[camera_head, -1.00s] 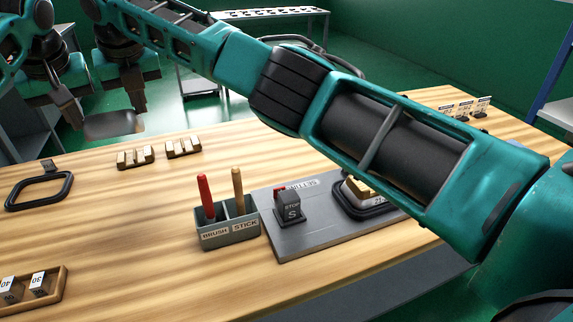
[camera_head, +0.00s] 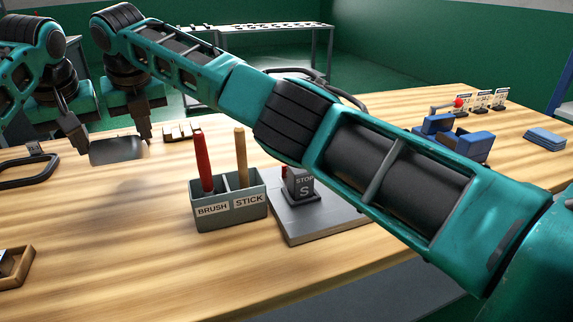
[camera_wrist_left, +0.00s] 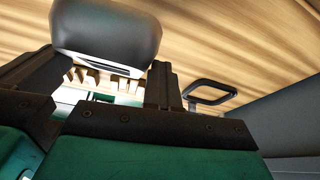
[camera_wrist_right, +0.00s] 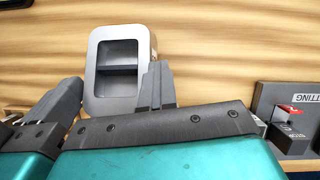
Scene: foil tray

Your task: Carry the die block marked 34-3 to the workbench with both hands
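The die block (camera_head: 116,149) is a grey metallic block with rounded edges, held in the air over the wooden workbench (camera_head: 110,235); a soft shadow lies below it. It appears in the left wrist view (camera_wrist_left: 108,30) and, with a dark two-part recess, in the right wrist view (camera_wrist_right: 121,54). No 34-3 marking is legible. My left gripper (camera_head: 78,142) is at the block's left end and my right gripper (camera_head: 142,132) at its right end. Their fingers appear to clasp opposite edges of the block, though the contact is partly hidden.
A grey holder marked BRUSH and STICK (camera_head: 230,205) stands beside a grey plate (camera_head: 325,224) with a STOP block (camera_head: 299,186). A black frame (camera_head: 28,170) lies left, a wooden tray (camera_head: 14,268) front left. The bench's front left-middle is bare.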

